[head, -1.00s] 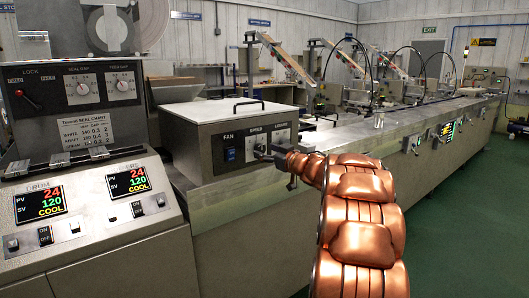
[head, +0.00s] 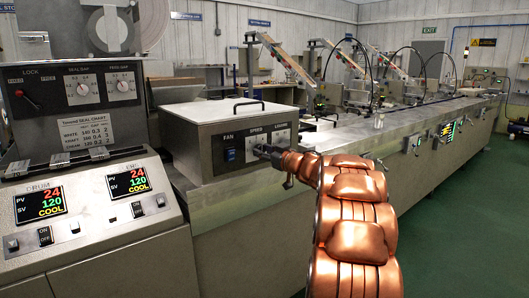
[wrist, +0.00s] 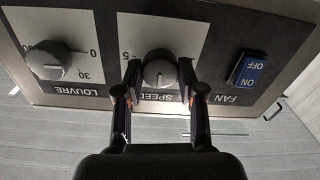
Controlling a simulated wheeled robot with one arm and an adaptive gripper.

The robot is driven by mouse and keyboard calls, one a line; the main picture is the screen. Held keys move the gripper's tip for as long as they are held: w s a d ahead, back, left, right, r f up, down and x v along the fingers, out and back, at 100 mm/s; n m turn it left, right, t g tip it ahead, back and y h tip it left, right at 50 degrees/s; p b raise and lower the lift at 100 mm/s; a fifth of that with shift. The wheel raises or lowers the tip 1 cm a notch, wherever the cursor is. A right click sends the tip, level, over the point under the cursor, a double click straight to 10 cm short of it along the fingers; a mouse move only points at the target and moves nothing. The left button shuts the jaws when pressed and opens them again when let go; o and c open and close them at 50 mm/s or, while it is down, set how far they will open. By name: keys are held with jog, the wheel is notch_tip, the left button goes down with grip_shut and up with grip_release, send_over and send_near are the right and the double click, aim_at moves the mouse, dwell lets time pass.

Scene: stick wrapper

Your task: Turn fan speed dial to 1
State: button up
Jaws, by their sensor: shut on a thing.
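The grey round SPEED dial (wrist: 158,72) sits on the fan box's front panel, between the LOUVRE dial and the FAN switch. My gripper (wrist: 158,75) has one finger on each side of the dial, shut on it. The wrist view shows the panel upside down. A 5 shows to the left of the dial; the fingers hide much of the scale, and I cannot read the dial's setting. In the head view my gripper (head: 264,151) is at the panel and covers most of the dial.
The blue FAN rocker switch (wrist: 250,69) is close on one side of my gripper, and the LOUVRE dial (wrist: 48,60) on the other. The fan box (head: 205,139) stands on a metal counter. A control console (head: 90,215) stands at the left.

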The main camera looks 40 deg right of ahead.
jog(key=shift+c, duration=0.8)
jog(key=n, duration=0.4)
jog(key=n+b, duration=0.2)
jog(key=n, duration=0.2)
jog(key=shift+n, duration=0.3)
jog(key=shift+n+b, duration=2.6)
jog(key=shift+n, duration=1.8)
